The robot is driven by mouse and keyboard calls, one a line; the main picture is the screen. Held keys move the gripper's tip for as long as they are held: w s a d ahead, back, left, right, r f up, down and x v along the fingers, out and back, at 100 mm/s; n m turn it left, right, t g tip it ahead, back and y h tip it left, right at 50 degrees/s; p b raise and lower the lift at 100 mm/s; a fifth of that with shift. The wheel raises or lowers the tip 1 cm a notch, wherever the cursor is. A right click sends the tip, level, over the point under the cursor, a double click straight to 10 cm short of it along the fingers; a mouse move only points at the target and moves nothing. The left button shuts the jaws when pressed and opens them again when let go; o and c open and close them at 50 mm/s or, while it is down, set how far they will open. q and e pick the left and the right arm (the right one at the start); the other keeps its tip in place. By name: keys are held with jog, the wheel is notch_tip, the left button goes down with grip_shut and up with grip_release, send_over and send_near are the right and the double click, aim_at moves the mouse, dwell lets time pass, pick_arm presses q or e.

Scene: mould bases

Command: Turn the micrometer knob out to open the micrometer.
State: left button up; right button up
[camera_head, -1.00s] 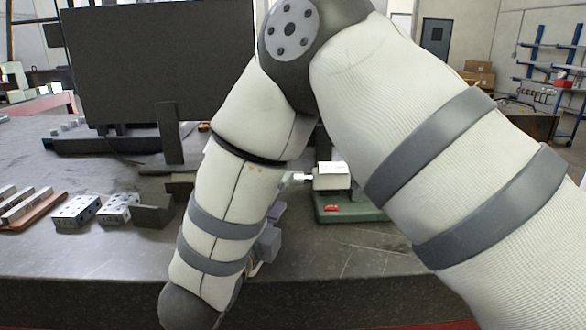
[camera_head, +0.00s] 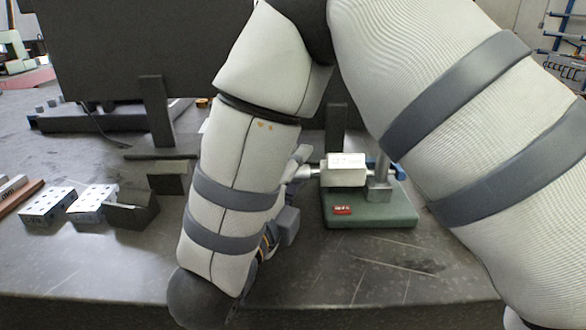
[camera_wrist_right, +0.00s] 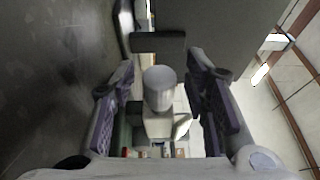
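The micrometer (camera_head: 344,173) has a pale body with a small display. It is held on a green stand base (camera_head: 375,208). Its metal knob (camera_head: 300,173) points left, toward my right gripper; it also shows in the right wrist view as a pale round cylinder (camera_wrist_right: 159,88). My right gripper (camera_wrist_right: 162,80) is open, with one finger on each side of the knob. Gaps show between the knob and both fingers. In the head view my right forearm hides most of this gripper. My left gripper is not in view.
Left of my arm stand a dark angled block (camera_head: 133,210) and drilled metal blocks (camera_head: 48,206). A large dark screen (camera_head: 150,50) stands behind. The table's front edge (camera_head: 400,300) is near. The tabletop in front of the stand is clear.

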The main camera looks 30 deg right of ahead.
grip_shut()
jog(key=n+g+y, duration=0.1)
jog(key=g+y, duration=0.1)
jog(key=shift+y, duration=0.3)
jog(key=n+g+y, duration=0.1)
jog(key=g+y, duration=0.1)
jog(key=shift+g, duration=0.4)
jog(key=shift+n+g+y, duration=0.5)
jog(key=shift+g+y, duration=0.7)
jog(key=g+y, duration=0.2)
jog(key=shift+f+n+g, duration=0.15)
jog(key=shift+n+g, duration=0.25)
jog(key=n+g+y, duration=0.1)
jog(key=g+y, duration=0.1)
jog(key=g, duration=0.1)
jog(key=shift+f+g, duration=0.15)
jog(key=shift+g, duration=0.15)
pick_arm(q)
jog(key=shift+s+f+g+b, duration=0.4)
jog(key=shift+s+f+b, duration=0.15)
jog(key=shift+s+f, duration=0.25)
pick_arm(e)
jog(key=shift+n+g+y, duration=0.4)
jog(key=shift+g+y, duration=0.6)
jog(key=shift+g, duration=0.5)
